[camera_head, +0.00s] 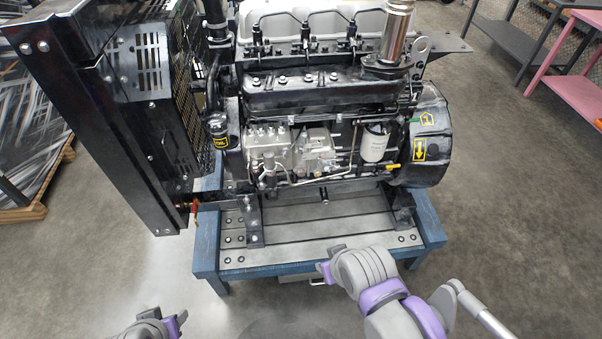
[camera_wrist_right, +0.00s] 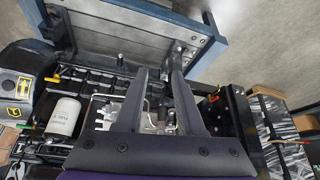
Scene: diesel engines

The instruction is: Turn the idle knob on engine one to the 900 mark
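The engine (camera_head: 300,130) stands on a blue-framed stand. Its silver fuel pump (camera_head: 290,150) is on the near side, left of a white filter (camera_head: 376,142). I cannot make out the idle knob or its marks. My right gripper (camera_head: 328,260) is in front of the stand's near edge. In the right wrist view its fingers (camera_wrist_right: 159,72) are apart and empty. The pump and a dark upright fitting (camera_wrist_right: 158,106) show between them, farther off. My left gripper (camera_head: 168,318) is low at the left, away from the engine, with its fingertips apart.
The blue stand frame (camera_head: 320,265) borders the slotted metal plate (camera_head: 325,233) below the engine. A black radiator housing (camera_head: 120,100) juts out at the left. A pink table (camera_head: 578,90) stands at the far right. The floor in front and at the right is clear.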

